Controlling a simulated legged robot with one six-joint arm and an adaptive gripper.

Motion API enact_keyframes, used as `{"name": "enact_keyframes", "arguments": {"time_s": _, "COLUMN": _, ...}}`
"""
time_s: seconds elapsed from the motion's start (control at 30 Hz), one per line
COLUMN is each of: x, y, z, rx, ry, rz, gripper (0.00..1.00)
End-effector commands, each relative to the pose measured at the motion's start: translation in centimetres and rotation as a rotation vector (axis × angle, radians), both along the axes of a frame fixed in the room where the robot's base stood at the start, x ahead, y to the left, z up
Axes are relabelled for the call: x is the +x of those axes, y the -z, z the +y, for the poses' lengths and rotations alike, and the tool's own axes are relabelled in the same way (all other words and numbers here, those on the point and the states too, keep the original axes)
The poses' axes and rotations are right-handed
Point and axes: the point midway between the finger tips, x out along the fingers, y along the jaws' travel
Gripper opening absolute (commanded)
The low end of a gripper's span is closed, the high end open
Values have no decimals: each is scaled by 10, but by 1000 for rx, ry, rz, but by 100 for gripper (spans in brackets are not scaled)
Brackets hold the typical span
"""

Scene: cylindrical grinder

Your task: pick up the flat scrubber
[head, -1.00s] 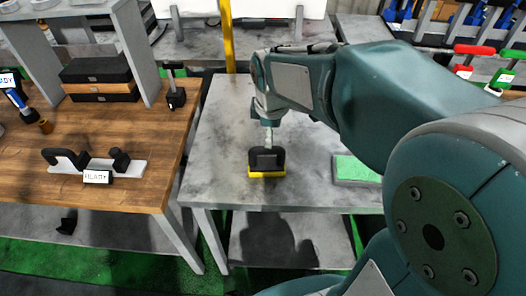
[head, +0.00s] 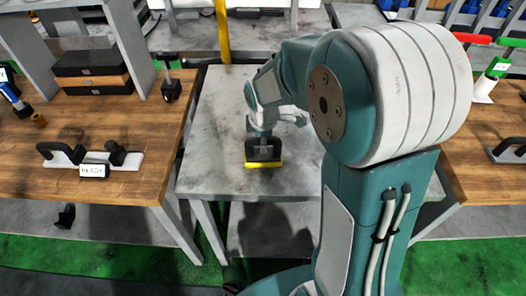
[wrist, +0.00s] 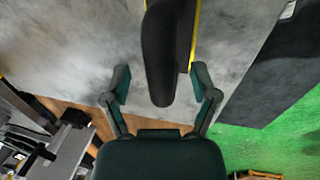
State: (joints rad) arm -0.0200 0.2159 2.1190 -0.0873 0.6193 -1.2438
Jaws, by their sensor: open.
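The flat scrubber (head: 263,164) has a yellow base and a black handle. It sits near the front edge of the grey metal table. In the wrist view its black handle (wrist: 168,50) shows large, with a strip of yellow beside it. My gripper (wrist: 160,80) is open, with one finger on each side of the handle's end and gaps visible on both sides. Contact is not visible. In the head view my gripper (head: 258,132) is directly above and behind the scrubber; its fingertips are hard to make out.
The grey table (head: 215,170) is clear to the left of the scrubber. A yellow post (head: 223,35) stands behind. My arm covers the table's right side.

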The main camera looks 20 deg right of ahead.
Motion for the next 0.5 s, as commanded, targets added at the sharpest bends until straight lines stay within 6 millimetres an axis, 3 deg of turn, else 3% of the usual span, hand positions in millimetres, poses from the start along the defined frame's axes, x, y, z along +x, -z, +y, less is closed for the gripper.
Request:
{"name": "enact_keyframes", "arguments": {"time_s": 0.3, "x": 2, "y": 9, "z": -1, "rx": 0, "ry": 1, "rz": -1, "gripper": 76}}
{"name": "enact_keyframes", "arguments": {"time_s": 0.33, "x": 2, "y": 9, "z": 0, "rx": 0, "ry": 1, "rz": -1, "gripper": 72}}
{"name": "enact_keyframes", "arguments": {"time_s": 0.5, "x": 2, "y": 9, "z": 0, "rx": 0, "ry": 1, "rz": -1, "gripper": 0}}
